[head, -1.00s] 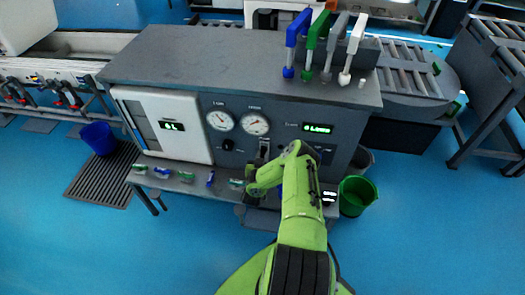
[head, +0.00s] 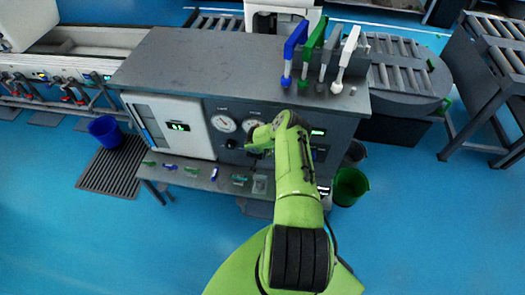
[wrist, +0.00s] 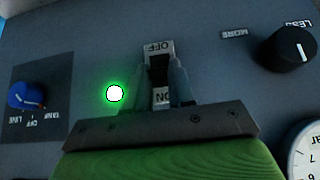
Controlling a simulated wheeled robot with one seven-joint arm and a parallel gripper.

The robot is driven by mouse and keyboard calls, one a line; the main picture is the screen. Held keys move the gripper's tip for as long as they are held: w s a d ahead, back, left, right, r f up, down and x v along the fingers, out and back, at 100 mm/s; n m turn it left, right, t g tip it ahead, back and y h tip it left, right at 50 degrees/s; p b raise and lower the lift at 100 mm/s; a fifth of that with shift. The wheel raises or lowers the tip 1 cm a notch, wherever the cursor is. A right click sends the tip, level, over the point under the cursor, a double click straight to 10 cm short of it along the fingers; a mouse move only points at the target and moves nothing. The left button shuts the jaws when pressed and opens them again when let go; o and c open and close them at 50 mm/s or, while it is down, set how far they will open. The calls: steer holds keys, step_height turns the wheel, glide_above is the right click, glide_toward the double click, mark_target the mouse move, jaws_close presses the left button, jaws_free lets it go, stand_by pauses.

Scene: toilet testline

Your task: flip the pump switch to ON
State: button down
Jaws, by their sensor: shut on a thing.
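The pump switch (wrist: 158,66) is a small dark lever on the grey panel, seen upside down in the wrist view. Its plate has an OFF label (wrist: 158,47) at the picture's top and an ON label (wrist: 162,97) below. My gripper (wrist: 167,77) has its two grey fingers on either side of the lever, shut on it. The lever shows nearer the OFF label, but its exact tilt is partly hidden by the fingers. A round green lamp (wrist: 115,93) beside it is lit. In the head view my arm covers the switch and the fingertips.
A blue knob (wrist: 26,96), a black knob (wrist: 289,49) and a dial gauge (wrist: 305,150) flank the switch. In the head view, several levers stand on the cabinet top (head: 210,62). Small items lie on the shelf (head: 205,183) below. A green bucket (head: 350,187) stands at right.

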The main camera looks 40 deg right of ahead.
steer(key=shift+w+d+r, duration=0.1)
stand_by(0.3)
steer(key=c, duration=1)
jaws_free()
steer(key=shift+o, duration=0.2)
steer(key=p+v, duration=0.4)
steer(key=v, duration=1.1)
steer(key=shift+r, duration=0.45)
